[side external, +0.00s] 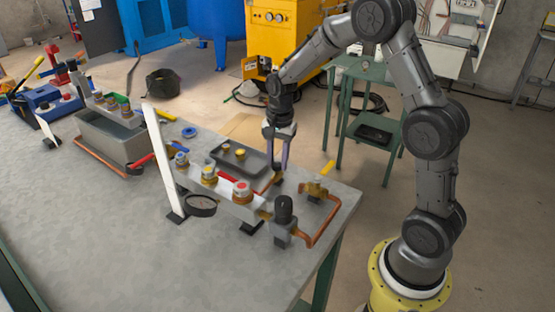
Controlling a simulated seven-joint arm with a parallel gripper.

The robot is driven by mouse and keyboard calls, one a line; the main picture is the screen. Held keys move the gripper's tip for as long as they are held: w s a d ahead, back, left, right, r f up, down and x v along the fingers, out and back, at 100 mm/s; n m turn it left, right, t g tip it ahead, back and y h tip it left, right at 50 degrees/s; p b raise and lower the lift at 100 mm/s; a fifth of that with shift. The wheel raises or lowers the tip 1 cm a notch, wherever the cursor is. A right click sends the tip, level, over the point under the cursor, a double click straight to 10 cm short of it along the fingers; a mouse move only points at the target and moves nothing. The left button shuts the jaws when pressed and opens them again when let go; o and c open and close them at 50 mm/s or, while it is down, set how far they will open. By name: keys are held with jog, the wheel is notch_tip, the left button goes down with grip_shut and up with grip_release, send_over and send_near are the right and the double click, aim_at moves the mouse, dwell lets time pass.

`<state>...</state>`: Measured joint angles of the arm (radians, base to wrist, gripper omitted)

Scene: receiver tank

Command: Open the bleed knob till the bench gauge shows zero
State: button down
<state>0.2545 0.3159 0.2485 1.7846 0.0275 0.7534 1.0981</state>
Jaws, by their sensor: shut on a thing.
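My gripper (277,163) points down at the far side of the manifold block, near the right end of the bench. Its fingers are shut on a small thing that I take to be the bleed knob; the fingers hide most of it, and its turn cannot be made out. A short copper pipe runs close below the fingertips. A round black-rimmed gauge (201,206) sits low at the front of the manifold, by a white upright strip. It is too small and tilted for its needle or reading to be told.
The manifold (222,198) carries blue, yellow and red-topped fittings. A black cylindrical fitting (284,208) and a yellow-handled valve (315,189) with copper pipe stand at right. A dark tray (239,170) lies left of my gripper. The front bench (110,240) is clear.

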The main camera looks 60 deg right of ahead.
jog(key=n, duration=0.6)
jog(key=shift+r+n, duration=0.1)
jog(key=shift+n, duration=0.2)
jog(key=n, duration=1.2)
jog(key=shift+w+n+g, duration=0.1)
jog(key=shift+n+g, duration=0.2)
jog(key=shift+g, duration=0.1)
jog(key=n, duration=0.5)
jog(key=shift+n, duration=0.3)
jog(key=c, duration=0.5)
grip_release()
jog(key=shift+c, duration=0.2)
